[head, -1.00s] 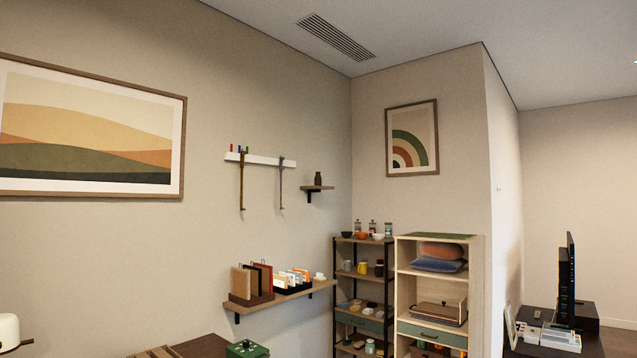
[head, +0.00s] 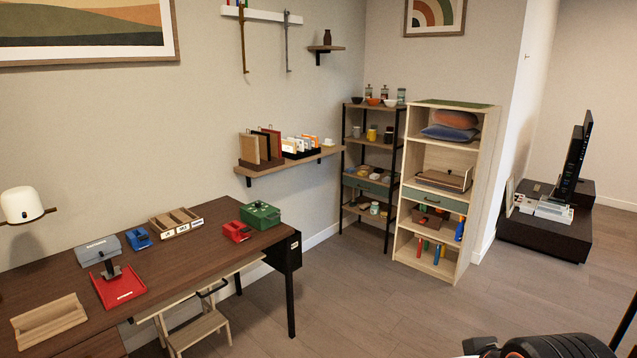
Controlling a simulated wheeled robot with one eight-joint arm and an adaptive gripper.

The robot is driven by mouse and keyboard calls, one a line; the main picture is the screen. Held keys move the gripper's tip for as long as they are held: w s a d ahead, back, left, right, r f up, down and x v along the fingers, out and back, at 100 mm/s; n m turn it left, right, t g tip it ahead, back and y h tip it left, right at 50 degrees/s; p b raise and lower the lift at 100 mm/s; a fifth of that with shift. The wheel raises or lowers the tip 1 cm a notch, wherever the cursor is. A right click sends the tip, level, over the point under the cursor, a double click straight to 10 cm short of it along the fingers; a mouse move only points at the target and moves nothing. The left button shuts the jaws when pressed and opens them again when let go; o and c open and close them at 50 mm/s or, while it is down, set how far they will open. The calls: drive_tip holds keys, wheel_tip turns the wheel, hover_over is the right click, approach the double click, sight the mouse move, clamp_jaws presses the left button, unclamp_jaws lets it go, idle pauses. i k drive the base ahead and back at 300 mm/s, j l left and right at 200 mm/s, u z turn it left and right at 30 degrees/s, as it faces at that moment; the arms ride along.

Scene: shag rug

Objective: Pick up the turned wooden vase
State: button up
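A small dark brown vase (head: 327,37) stands upright on a small wooden wall shelf (head: 336,48) at the top middle of the head view. It looks like the turned wooden vase, but it is too small to make out its grain. Black and orange parts of my arm show at the bottom right edge. My gripper is not clearly visible there, and the vase stands far from these parts, with nothing touching it.
A dark wooden desk (head: 188,285) with trays and boxes fills the lower left, a step stool (head: 200,330) under it. A long wall shelf (head: 290,160), black rack (head: 342,150) and pale bookcase (head: 405,190) stand behind. Floor (head: 400,305) is open in the middle.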

sight(328, 38)
drive_tip(key=i, duration=2.65)
